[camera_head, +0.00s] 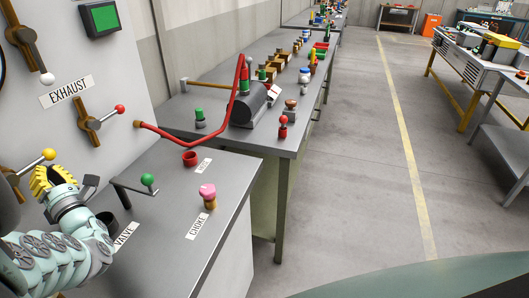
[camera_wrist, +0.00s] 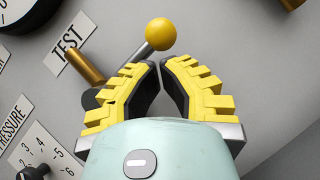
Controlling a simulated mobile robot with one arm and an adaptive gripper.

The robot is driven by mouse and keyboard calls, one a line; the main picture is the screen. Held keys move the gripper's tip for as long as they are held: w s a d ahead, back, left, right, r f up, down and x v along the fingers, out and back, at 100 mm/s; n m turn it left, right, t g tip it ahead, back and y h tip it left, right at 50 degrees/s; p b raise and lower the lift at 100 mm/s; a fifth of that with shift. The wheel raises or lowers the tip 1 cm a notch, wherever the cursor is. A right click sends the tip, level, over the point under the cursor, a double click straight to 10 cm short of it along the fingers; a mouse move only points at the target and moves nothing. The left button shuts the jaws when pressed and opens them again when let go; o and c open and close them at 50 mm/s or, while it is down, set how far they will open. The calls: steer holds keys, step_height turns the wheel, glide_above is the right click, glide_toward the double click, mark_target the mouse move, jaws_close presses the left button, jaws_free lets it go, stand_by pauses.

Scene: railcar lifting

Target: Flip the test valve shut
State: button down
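The test valve is a grey lever with a yellow ball end (camera_wrist: 160,33) on a brass stem (camera_wrist: 84,62), beside the TEST label (camera_wrist: 70,40) on the panel. The yellow ball also shows in the head view (camera_head: 48,154), at the left edge. The lever slants up and right in the wrist view, and its lower part is hidden behind the left finger. My gripper (camera_wrist: 161,66) has yellow stepped fingers with a narrow gap between dark pads. Nothing shows held between them. The ball is just beyond the fingertips. In the head view my gripper (camera_head: 54,180) is just below the ball.
An EXHAUST lever with a red ball (camera_head: 120,109) and a white-ball lever (camera_head: 47,79) are higher on the panel. A red pipe (camera_head: 190,146) runs behind.

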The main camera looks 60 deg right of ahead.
steer(key=shift+a+r, duration=0.1)
steer(key=shift+a, duration=0.05)
stand_by(0.4)
steer(key=d+v, duration=0.1)
steer(key=v, duration=1.1)
steer(key=shift+a, duration=0.45)
